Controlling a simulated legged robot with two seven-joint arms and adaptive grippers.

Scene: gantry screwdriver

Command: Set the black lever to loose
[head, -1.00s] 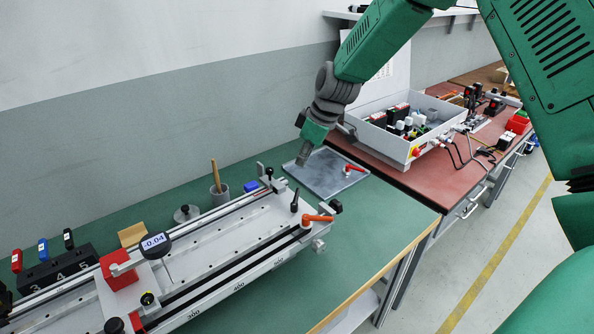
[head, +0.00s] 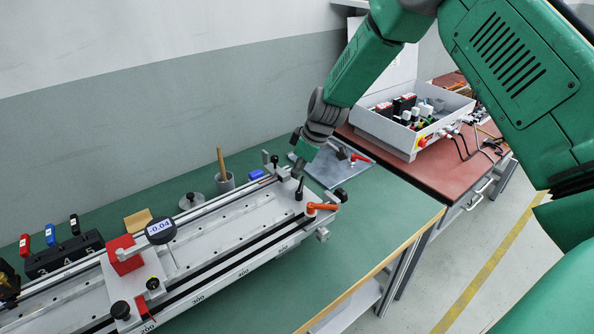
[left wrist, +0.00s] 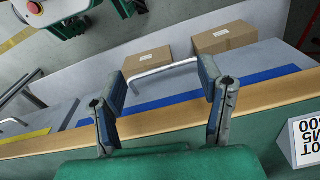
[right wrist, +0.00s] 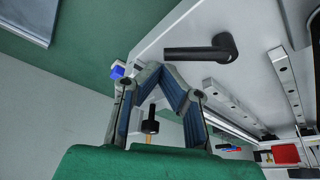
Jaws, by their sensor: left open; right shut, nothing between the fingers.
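The black lever (head: 299,188) stands near the right end of the grey gantry bed (head: 225,225) in the head view. In the right wrist view the black lever (right wrist: 203,51) lies across the pale surface, its round hub at the right end of its handle. My right gripper (head: 297,168) is just behind and above the lever in the head view. Its fingers (right wrist: 162,70) are shut, empty and apart from the lever in the right wrist view. My left gripper (left wrist: 162,82) is open and empty in its wrist view, and out of the head view.
An orange lever (head: 321,207) sits right beside the black one. A red block (head: 124,254) and a digital dial gauge (head: 160,230) stand farther left on the bed. A grey plate (head: 330,172) with a red-handled piece lies behind. The green bench is clear at the front right.

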